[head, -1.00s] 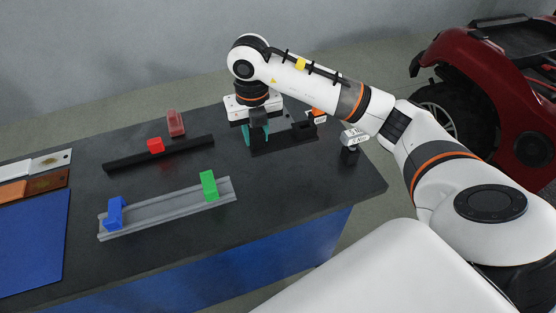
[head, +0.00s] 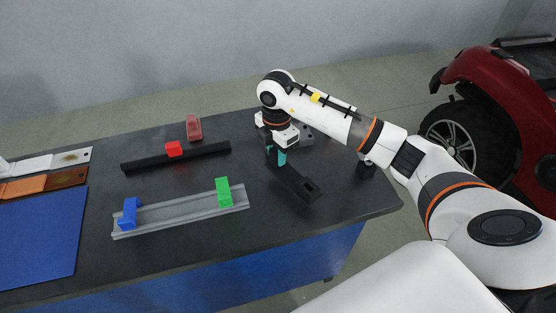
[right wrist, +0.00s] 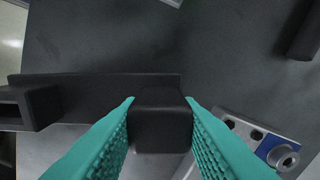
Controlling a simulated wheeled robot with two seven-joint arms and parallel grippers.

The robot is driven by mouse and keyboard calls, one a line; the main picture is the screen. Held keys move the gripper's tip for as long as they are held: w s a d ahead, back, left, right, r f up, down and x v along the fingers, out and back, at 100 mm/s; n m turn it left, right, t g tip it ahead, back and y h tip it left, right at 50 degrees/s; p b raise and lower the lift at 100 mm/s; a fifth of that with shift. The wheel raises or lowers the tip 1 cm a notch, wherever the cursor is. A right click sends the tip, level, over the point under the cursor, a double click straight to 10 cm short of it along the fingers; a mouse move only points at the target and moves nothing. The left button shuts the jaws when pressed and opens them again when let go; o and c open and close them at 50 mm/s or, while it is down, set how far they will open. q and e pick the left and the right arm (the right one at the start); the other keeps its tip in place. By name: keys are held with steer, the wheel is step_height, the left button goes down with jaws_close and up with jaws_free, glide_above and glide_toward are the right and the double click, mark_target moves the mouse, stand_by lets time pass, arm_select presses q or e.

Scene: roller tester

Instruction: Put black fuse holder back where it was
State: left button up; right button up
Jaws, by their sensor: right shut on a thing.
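The black fuse holder (head: 299,186) is a long dark bar with a hollow block at one end. My right gripper (head: 276,156) is shut on it near its far end, and the hollow end points toward the front right of the table. In the right wrist view, the teal fingers (right wrist: 160,125) pinch a black block of the holder (right wrist: 100,92), and its hollow end lies at the left. Whether the holder touches the table or hangs just above it, I cannot tell. My left gripper is not in view.
A grey rail (head: 180,212) carries a blue block (head: 129,213) and a green block (head: 224,192). Behind it lie a black bar (head: 205,153) with a red block (head: 174,149) and a reddish piece (head: 194,127). A small dark stand (head: 366,170) is near the right edge.

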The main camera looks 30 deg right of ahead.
step_height(320, 180, down, 3)
steer(key=shift+f+p, duration=0.15)
steer(key=shift+p, duration=0.15)
steer(key=shift+f, duration=0.15)
steer(key=shift+f, duration=0.1)
steer(key=o, duration=1)
steer(key=shift+r, duration=0.2)
step_height(320, 180, up, 12)
steer(key=shift+f+b, duration=0.1)
steer(key=shift+b, duration=1)
